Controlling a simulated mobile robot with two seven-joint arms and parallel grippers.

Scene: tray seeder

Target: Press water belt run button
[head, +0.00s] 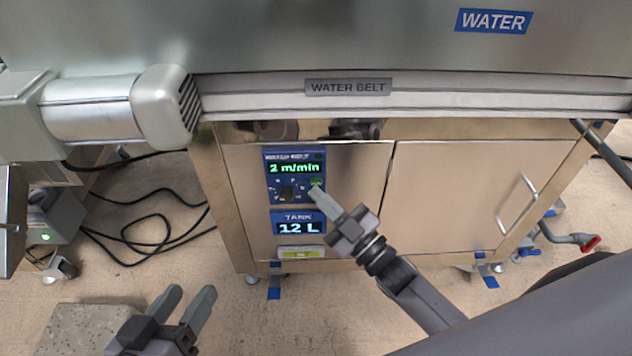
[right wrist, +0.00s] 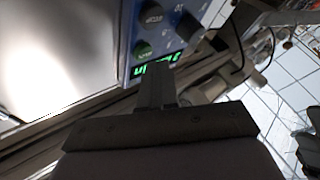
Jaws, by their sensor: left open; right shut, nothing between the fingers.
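The blue water belt control panel (head: 270,171) is on the front of the metal cabinet, under the WATER BELT label (head: 348,87). Its display (head: 294,168) reads 2 m/min in green. A dark knob (head: 287,193) sits below it, with a green button (head: 316,183) to its right. My right gripper (head: 320,197) is shut and empty, its tips at the panel's lower right by the green button. In the right wrist view the shut fingers (right wrist: 157,82) overlap the display's edge, near the green button (right wrist: 143,49); contact cannot be told. My left gripper (head: 188,302) is open and empty at lower left.
A TANK display (head: 298,222) reading 12 L is just below the panel. A cabinet door with a handle (head: 517,203) lies to the right. The belt rail (head: 430,103) overhangs the panel. Black cables (head: 140,228) lie on the floor at left.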

